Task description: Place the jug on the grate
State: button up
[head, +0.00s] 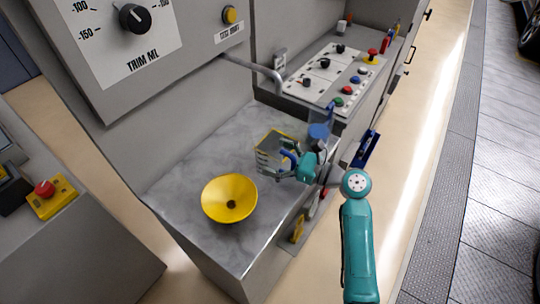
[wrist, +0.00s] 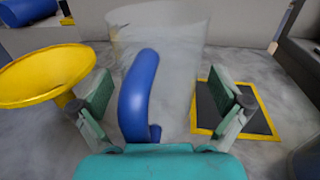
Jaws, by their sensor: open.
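The clear jug (head: 266,154) stands on the grey marbled counter, with its blue handle facing my gripper (head: 297,163). In the wrist view the jug (wrist: 180,50) looks upright, and its blue handle (wrist: 138,92) lies between my gripper's (wrist: 165,108) two open fingers, with gaps on both sides. The grate (wrist: 258,108), a dark panel with a yellow border, lies to the right of the handle and partly behind the right finger. In the head view the jug covers most of it. I cannot tell whether the jug's base overlaps the grate.
A yellow funnel (head: 229,199) stands at the left front of the counter. A grey spout (head: 262,73) reaches out over the back. A blue object (head: 319,131) stands near the right edge, close to my arm. A button panel (head: 338,75) is behind.

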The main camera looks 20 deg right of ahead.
jog(key=c, duration=1.2)
jog(key=shift+r, duration=0.1)
